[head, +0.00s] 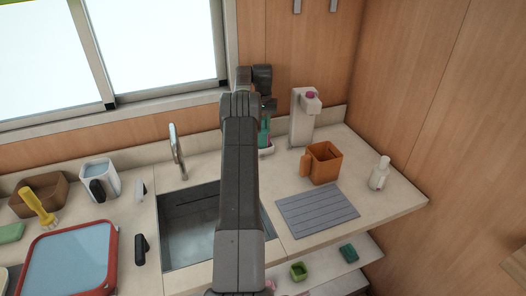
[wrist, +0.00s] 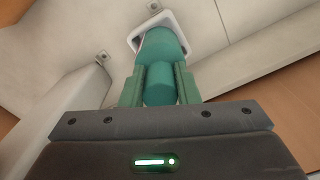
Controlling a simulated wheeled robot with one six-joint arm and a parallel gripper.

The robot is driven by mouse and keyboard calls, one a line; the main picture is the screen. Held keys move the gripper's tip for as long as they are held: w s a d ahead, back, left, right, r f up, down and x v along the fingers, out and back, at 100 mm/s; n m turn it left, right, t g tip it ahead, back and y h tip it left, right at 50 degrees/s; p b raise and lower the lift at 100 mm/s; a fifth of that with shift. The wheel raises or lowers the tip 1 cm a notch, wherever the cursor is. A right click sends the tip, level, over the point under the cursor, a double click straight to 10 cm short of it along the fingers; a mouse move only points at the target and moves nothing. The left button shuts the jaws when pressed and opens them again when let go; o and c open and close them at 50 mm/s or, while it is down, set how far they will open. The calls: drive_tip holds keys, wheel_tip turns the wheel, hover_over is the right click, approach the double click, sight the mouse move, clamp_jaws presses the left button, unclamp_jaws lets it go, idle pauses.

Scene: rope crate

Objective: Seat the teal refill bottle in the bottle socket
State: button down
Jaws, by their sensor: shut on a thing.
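The teal refill bottle (wrist: 162,48) is between the two green fingers of my gripper (wrist: 160,72), which is shut on it. Its far end lies within the outline of the white square-rimmed bottle socket (wrist: 136,44) in the wrist view. I cannot tell how deep it sits in the socket. In the head view, my arm hides most of the gripper and bottle; a strip of the teal bottle (head: 263,130) shows just right of my arm. A pale piece of the socket (head: 268,150) shows under it, on the counter near the back wall.
A white dispenser (head: 302,122) with a magenta top stands close to the right of the bottle. An orange mug (head: 323,165), a grey ribbed mat (head: 317,209) and a white pump bottle (head: 379,175) are farther right. The sink (head: 185,228) and faucet (head: 177,150) are left.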

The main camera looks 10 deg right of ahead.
drive_tip(key=shift+f+b, duration=0.35)
drive_tip(key=shift+f, duration=0.9)
idle(1.0)
drive_tip(key=c, duration=1)
unclamp_jaws()
drive_tip(key=shift+c, duration=1)
drive_tip(key=shift+c, duration=0.9)
drive_tip(key=o, duration=0.6)
